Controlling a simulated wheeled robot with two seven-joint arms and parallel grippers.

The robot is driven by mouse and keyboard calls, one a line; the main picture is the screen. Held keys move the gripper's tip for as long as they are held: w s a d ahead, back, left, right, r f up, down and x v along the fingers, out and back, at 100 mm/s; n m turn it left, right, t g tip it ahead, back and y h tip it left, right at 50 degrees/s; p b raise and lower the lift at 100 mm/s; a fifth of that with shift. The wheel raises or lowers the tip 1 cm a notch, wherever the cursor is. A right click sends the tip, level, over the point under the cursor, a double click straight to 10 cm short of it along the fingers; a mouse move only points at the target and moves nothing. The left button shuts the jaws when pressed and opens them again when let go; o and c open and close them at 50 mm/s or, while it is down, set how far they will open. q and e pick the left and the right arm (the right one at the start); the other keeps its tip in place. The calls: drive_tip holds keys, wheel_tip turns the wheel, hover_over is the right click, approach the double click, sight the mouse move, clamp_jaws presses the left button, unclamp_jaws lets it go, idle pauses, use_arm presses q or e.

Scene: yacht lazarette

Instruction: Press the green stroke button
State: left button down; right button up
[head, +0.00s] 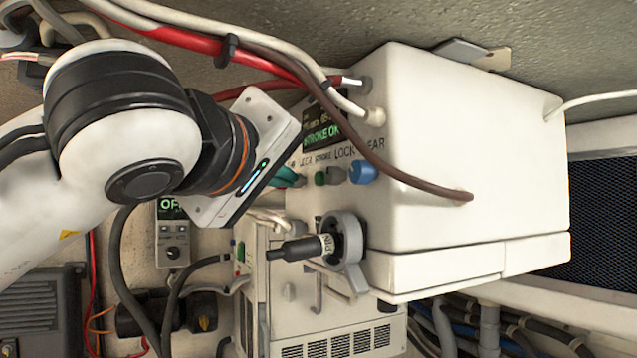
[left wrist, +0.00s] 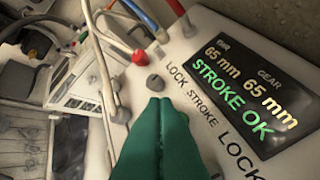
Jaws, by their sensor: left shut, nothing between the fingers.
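The white control box (head: 460,150) carries a lit display (head: 322,128) reading STROKE OK. Below its "LOCK STROKE" and "LOCK GEAR" labels is a row of controls. A small dark green button (head: 320,178) sits in this row, left of a grey-green one and a blue knob (head: 362,171). My left gripper (head: 298,179) is shut and empty, its teal fingers close in front of the row, left of the green button. Contact cannot be told. My right gripper is out of view.
Red, white and brown cables (head: 400,178) run over the box's upper left. A grey lever with a black handle (head: 300,248) sticks out below the row. A small panel with a display (head: 172,230) is on the wall behind my arm.

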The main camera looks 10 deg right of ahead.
use_arm(q)
drive_tip(key=a, duration=0.2)
drive_tip(key=s+a+b, duration=0.1)
drive_tip(key=shift+s+a, duration=0.1)
drive_tip(key=shift+a, duration=0.3)
